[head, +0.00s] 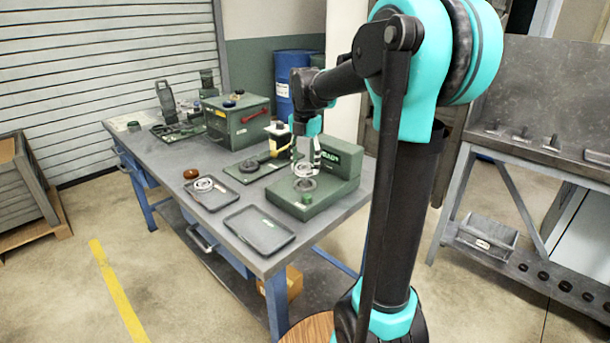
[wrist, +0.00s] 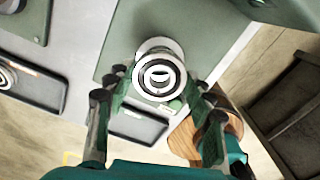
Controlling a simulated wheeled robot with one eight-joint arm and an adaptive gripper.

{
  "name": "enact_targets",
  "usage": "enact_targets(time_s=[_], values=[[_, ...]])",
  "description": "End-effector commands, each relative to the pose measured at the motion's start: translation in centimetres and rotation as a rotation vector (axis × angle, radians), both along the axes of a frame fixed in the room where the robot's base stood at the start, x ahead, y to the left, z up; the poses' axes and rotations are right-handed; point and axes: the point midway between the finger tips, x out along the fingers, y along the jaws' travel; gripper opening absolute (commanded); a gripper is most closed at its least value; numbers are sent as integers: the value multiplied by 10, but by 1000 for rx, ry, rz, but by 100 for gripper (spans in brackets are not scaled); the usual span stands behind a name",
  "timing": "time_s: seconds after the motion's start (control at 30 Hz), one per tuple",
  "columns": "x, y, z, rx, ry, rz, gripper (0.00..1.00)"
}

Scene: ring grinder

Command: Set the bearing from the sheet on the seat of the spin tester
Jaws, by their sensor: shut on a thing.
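My gripper (head: 306,152) points down over the green spin tester (head: 335,188) at the near right of the bench. It is shut on a bearing (head: 303,169), a pale metal ring held just above the tester's round seat (head: 305,185). In the wrist view the bearing (wrist: 159,77) lies between my fingers (wrist: 160,86), roughly over the seat, whose edge shows behind it. The tester body (wrist: 205,35) fills the area around. Whether the bearing touches the seat is hard to tell. A dark green sheet (head: 240,176) lies left of the tester.
A tray (head: 210,193) holds another ring-shaped part; an empty dark tray (head: 258,232) lies at the bench's front edge. A brown round part (head: 190,174) sits behind the first tray. A green box (head: 237,122) stands farther back.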

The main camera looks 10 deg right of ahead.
Motion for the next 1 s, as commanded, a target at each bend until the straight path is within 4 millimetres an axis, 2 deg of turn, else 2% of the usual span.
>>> enact_targets(time_s=[0.33, 0.73, 0.77, 0.9, 1.0], values=[[0, 0, -37, 0, 0, 0, 15], [0, 0, -42, 0, 0, 0, 15], [0, 0, -42, 0, 0, 0, 55], [0, 0, -42, 0, 0, 0, 72], [0, 0, -42, 0, 0, 0, 73]])
